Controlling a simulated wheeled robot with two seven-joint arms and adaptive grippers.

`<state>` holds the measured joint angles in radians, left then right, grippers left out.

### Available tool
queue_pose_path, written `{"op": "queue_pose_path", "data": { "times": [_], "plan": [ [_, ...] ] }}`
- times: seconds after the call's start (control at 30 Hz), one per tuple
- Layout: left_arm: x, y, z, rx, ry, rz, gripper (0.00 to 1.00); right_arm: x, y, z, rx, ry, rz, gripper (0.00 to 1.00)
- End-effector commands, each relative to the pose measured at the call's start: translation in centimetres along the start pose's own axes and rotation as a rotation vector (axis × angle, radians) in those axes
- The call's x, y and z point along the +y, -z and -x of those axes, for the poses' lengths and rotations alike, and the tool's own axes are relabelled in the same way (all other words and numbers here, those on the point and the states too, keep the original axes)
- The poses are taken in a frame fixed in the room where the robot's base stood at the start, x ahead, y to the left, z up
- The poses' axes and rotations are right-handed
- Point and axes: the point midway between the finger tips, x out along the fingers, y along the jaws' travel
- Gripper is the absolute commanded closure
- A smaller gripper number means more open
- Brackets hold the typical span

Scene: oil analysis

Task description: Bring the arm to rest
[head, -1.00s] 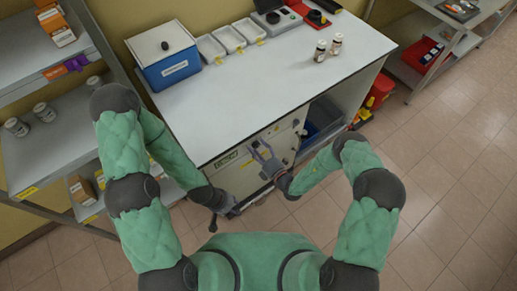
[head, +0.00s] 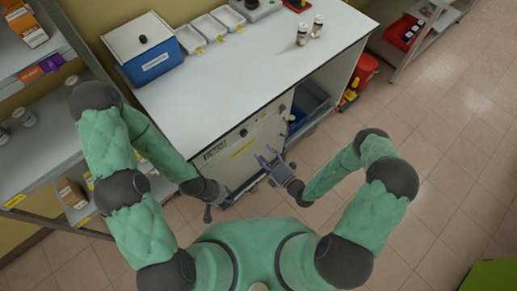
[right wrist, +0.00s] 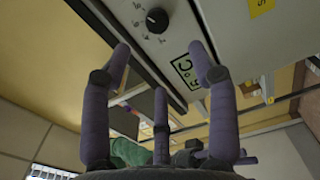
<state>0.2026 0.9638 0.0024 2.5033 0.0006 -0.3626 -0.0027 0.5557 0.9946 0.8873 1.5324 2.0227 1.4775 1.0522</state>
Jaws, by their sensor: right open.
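My right gripper (head: 265,155) is in front of the cabinet under the white-topped bench (head: 235,65). Its purple fingers are spread and empty. In the right wrist view the right gripper (right wrist: 160,60) has its fingers apart, with nothing between them but the view of the cabinet front (right wrist: 220,30) and its black dial (right wrist: 157,20). My left gripper (head: 222,198) is low at the cabinet's left front, pointing down to the right. Its fingers are too small and dark to tell if open or shut.
On the bench are a blue box (head: 145,55) with a white lid, several white trays (head: 210,27) and two small bottles (head: 302,36). A shelf unit (head: 35,150) stands close on the left.

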Motion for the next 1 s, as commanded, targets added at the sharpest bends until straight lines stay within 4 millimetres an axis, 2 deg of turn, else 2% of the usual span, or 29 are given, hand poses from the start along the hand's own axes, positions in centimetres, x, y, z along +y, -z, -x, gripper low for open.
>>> {"op": "queue_pose_path", "data": {
  "times": [0.2,0.77,0.87,0.97,1.0],
  "plan": [
    [0.0,0.0,0.0,0.000,0.000,0.000,0.60,0.0,0.0,0.8,0.000,0.000,0.000,0.40],
    [0.0,0.0,0.0,0.000,0.000,0.000,0.60,0.0,0.1,0.8,0.004,0.000,0.001,0.40],
    [0.0,0.0,-0.1,0.000,0.000,0.000,0.60,0.1,1.2,0.7,0.059,0.008,0.025,0.40],
    [-0.1,0.0,-0.2,0.000,0.000,0.000,0.60,0.2,4.3,0.7,0.211,0.026,0.095,0.40],
    [-0.1,0.0,-0.3,0.000,0.000,0.000,0.60,0.2,6.0,1.0,0.298,0.033,0.142,0.40]
  ]
}}
